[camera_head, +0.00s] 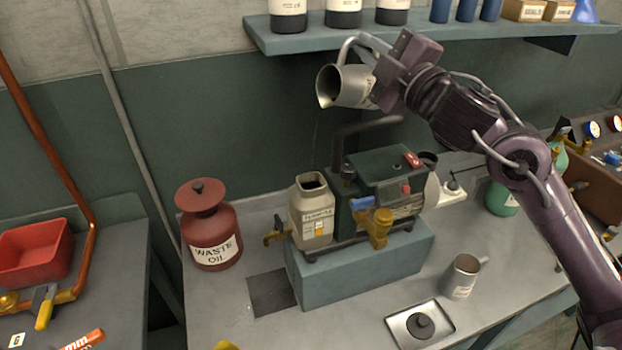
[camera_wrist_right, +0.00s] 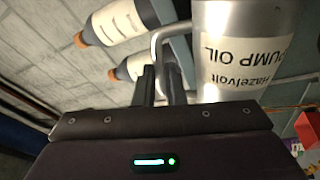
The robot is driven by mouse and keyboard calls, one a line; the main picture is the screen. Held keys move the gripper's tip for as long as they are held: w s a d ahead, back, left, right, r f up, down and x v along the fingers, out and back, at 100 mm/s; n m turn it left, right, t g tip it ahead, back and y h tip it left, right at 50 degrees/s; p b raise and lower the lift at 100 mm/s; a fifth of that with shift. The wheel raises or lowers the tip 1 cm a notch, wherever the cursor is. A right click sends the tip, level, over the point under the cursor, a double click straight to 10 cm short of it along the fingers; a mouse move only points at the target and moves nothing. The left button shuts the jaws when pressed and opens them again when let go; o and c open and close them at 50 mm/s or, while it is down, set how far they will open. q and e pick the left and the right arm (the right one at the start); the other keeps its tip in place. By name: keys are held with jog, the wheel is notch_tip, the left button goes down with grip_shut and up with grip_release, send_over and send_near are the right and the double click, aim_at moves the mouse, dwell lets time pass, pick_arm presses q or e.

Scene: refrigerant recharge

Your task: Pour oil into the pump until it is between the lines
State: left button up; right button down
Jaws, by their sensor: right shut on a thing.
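My right gripper (camera_head: 376,88) is shut on the handle of a metal oil jug (camera_head: 346,87). It holds the jug high above the pump, tipped over with its mouth to the left. In the right wrist view the jug (camera_wrist_right: 212,30) shows a "PUMP OIL" label upside down, with my fingers (camera_wrist_right: 165,85) at its handle. The green pump (camera_head: 385,178) stands on a blue-grey block. Its beige tank (camera_head: 311,215) has an open square top below the jug's mouth. A faint thin line hangs below the spout; I cannot tell if it is oil. The level lines are unreadable.
A red waste oil can (camera_head: 210,228) stands left of the pump. A metal cup (camera_head: 463,277) and a small tray with a black cap (camera_head: 420,325) are at the front right. A shelf (camera_head: 300,41) with bottles runs behind the jug. A red bin (camera_head: 36,252) sits far left.

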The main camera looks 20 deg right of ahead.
jog(key=d+m+p, duration=0.1)
jog(key=d+m+h+p, duration=0.1)
jog(key=m, duration=0.1)
jog(key=r+m+p, duration=0.1)
jog(key=shift+w+d+m, duration=0.35)
jog(key=shift+d+m, duration=0.05)
jog(key=shift+s+f+b, duration=0.15)
jog(key=shift+f+b, duration=0.1)
jog(key=shift+b, duration=0.15)
pick_arm(q)
notch_tip(320, 180, up, 4)
jog(key=shift+f, duration=0.1)
pick_arm(e)
jog(key=shift+d+m+h+p, duration=0.2)
jog(key=shift+m+h+p, duration=0.2)
jog(key=shift+m+p, duration=0.55)
pick_arm(q)
jog(key=shift+r, duration=0.85)
pick_arm(e)
jog(key=shift+f, duration=0.1)
